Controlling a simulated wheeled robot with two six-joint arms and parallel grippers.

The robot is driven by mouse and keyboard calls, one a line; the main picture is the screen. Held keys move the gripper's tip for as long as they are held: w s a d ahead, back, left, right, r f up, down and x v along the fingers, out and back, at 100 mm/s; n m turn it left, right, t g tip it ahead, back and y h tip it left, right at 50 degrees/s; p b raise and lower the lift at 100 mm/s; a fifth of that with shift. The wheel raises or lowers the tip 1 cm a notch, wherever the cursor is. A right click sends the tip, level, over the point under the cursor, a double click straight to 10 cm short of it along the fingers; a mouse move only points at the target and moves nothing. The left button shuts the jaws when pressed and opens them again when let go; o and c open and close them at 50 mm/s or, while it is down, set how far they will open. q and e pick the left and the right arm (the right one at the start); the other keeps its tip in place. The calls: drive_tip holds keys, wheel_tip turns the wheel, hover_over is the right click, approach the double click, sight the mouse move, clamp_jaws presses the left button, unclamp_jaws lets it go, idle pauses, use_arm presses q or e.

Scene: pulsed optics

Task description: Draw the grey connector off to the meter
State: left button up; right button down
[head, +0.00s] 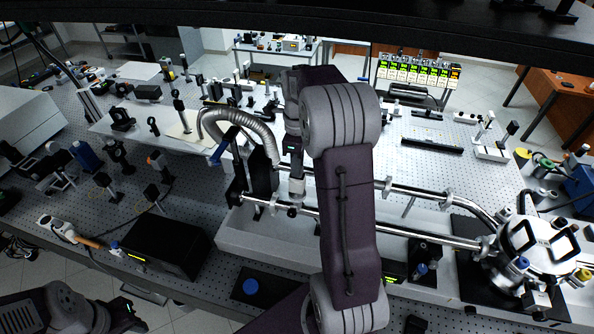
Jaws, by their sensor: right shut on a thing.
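My right gripper (294,200) points down at the steel pipe run, just right of an upright black plate. It is shut on the grey connector, which is small and mostly hidden between the fingers. I cannot tell whether the connector is still seated. My right arm fills the middle of the view and hides part of the bench behind it. My left arm is low at the left edge; its gripper's fingers cannot be made out. I cannot tell which box is the meter; a black box (165,246) with a small lit display stands at the front left.
A ribbed metal hose (244,118) arches left of the right gripper. Steel pipes (420,232) run right to a round steel chamber (540,244). Optics mounts crowd the left bench. A row of lit displays (415,72) stands at the back.

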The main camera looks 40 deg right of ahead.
drive_tip(key=shift+r+p, duration=0.55)
drive_tip(key=shift+p, duration=0.1)
drive_tip(key=shift+s+r+p, duration=0.1)
drive_tip(key=shift+r+p, duration=0.2)
drive_tip(key=shift+r, duration=0.15)
wheel_tip(320, 180, up, 5)
drive_tip(key=p, duration=0.4)
drive_tip(key=shift+f+p, duration=0.15)
drive_tip(key=shift+p, duration=0.15)
drive_tip(key=shift+f, duration=0.1)
